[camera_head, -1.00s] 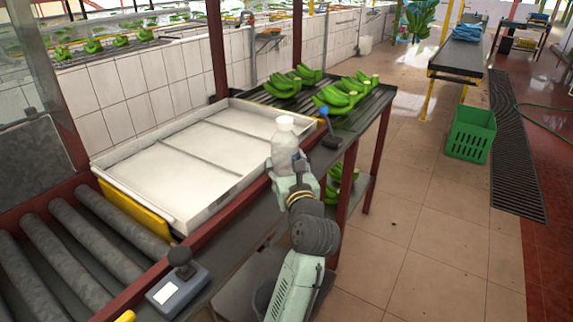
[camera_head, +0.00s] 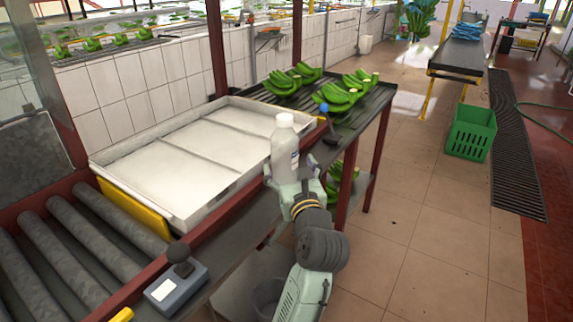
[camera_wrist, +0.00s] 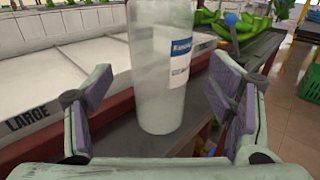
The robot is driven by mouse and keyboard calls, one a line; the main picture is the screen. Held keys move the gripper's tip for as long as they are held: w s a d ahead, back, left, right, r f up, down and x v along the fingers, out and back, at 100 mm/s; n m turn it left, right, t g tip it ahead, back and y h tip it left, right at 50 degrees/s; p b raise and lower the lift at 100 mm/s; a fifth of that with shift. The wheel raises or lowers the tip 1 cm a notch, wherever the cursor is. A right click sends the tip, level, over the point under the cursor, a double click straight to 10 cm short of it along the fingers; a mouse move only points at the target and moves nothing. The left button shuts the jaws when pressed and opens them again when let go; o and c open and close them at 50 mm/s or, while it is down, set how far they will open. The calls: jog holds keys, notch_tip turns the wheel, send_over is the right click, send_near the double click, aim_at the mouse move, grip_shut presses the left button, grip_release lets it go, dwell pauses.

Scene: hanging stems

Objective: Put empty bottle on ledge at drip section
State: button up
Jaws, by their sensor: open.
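A clear, pale bottle (camera_head: 285,148) with a white cap and a blue-and-white label stands upright by the front edge of the white tray, near its right end. In the wrist view the bottle (camera_wrist: 158,75) has its base over the dark ledge (camera_wrist: 110,138); it appears to rest there. Its top is cut off in that view. My gripper (camera_head: 292,184) is open around the lower bottle, with one finger on each side. In the wrist view gaps show between both finger pads and the bottle.
The white tray (camera_head: 180,208) lies left of the bottle. A slatted dark rack (camera_head: 372,108) with green banana bunches (camera_head: 340,94) is beyond it. A blue-knobbed lever (camera_head: 326,122) stands close right of the bottle. Rollers (camera_head: 70,245) and a joystick box (camera_head: 178,284) are at lower left.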

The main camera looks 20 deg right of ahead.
jog(key=s+a+p, duration=0.1)
jog(key=s+p, duration=0.1)
jog(key=s, duration=0.6)
